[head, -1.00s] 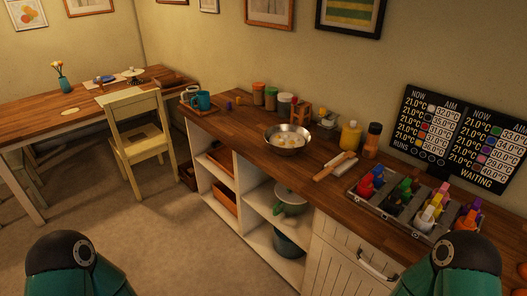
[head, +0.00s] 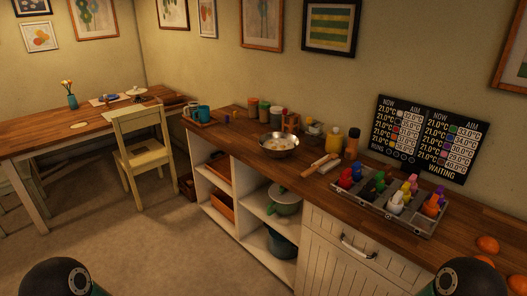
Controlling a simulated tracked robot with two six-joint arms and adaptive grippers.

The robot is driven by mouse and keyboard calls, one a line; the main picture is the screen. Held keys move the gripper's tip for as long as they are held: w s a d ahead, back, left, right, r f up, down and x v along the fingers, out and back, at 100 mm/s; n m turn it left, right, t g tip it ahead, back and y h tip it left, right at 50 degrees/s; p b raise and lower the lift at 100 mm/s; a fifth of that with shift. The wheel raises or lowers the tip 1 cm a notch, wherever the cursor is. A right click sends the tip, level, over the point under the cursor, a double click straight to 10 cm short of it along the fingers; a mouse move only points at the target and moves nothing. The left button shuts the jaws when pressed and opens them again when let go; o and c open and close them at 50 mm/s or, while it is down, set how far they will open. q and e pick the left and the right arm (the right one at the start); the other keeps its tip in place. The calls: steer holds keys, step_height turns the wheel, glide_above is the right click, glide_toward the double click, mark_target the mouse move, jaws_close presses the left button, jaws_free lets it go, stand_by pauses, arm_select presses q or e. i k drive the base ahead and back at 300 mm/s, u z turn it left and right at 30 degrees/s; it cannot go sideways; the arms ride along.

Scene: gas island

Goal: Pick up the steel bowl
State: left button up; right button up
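The steel bowl (head: 279,150) stands upright on the wooden counter (head: 232,138), near its front edge. It is a shiny round bowl with something pale, like eggs, inside; what exactly is too small to tell. Only the upper parts of my two arms show, at the bottom left and bottom right corners. Neither gripper is in view, and nothing touches the bowl.
Several jars (head: 265,112) stand behind the bowl. A chair (head: 145,150) stands left. The floor before the counter is clear.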

mark_target(276, 145)
steer(key=z, duration=0.15)
steer(key=i, duration=0.9)
steer(key=u, duration=0.5)
steer(key=k, duration=1.05)
steer(key=u, duration=1)
steer(key=i, duration=1.35)
steer(key=z, duration=0.75)
steer(key=i, duration=1)
steer(key=z, duration=0.85)
